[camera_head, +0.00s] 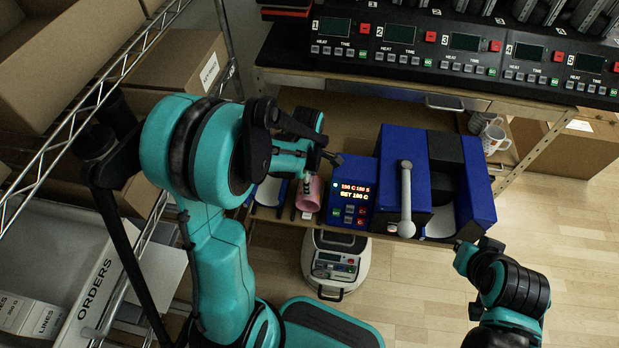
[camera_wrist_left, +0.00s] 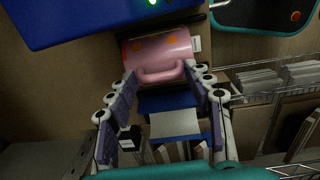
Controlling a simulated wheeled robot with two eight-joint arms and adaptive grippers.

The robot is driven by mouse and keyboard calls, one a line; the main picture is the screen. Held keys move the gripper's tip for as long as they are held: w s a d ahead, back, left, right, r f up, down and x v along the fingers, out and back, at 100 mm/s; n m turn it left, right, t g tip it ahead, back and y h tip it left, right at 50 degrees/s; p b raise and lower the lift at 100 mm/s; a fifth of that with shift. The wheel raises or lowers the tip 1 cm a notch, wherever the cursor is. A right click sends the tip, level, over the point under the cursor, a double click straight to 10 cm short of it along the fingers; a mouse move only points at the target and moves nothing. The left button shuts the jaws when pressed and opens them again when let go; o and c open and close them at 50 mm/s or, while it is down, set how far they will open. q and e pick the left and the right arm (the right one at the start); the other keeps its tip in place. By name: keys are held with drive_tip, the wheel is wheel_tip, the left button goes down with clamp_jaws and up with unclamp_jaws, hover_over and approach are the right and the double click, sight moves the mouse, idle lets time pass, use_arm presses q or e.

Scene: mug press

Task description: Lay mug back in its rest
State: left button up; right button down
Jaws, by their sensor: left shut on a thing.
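A pink mug (camera_head: 308,196) is at the front edge of the wooden bench, left of the control box, its open end toward me. In the left wrist view the mug (camera_wrist_left: 150,50) lies on its side with its handle toward the camera and orange spots on its wall. My left gripper (camera_wrist_left: 160,72) is shut on the mug, one finger at each side of the handle. I cannot tell which part is the rest.
A blue press (camera_head: 395,160) with a grey lever (camera_head: 406,195) stands right of the lit control box (camera_head: 353,190). A blue and white piece (camera_wrist_left: 172,121) is near the mug. White mugs (camera_head: 493,138) stand at right. A wire rack (camera_head: 140,45) bounds the left.

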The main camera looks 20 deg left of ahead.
use_arm(q)
drive_tip(key=o, duration=2.1)
drive_tip(key=shift+r, duration=0.1)
drive_tip(key=shift+r+p, duration=3.15)
drive_tip(key=shift+r, duration=0.8)
drive_tip(key=s+d+r+m+t, duration=0.1)
drive_tip(key=s+r+m+t, duration=0.1)
drive_tip(key=m, duration=0.5)
drive_tip(key=s+d+r+m+t, duration=0.2)
drive_tip(key=s+r+m, duration=0.3)
drive_tip(key=r+m, duration=0.1)
drive_tip(key=s+d+r+m+t+b, duration=0.1)
drive_tip(key=s+r+m, duration=0.3)
drive_tip(key=m, duration=0.4)
drive_tip(key=shift+s+d+t, duration=0.25)
drive_tip(key=shift+d+t, duration=0.15)
drive_tip(key=shift+t, duration=0.4)
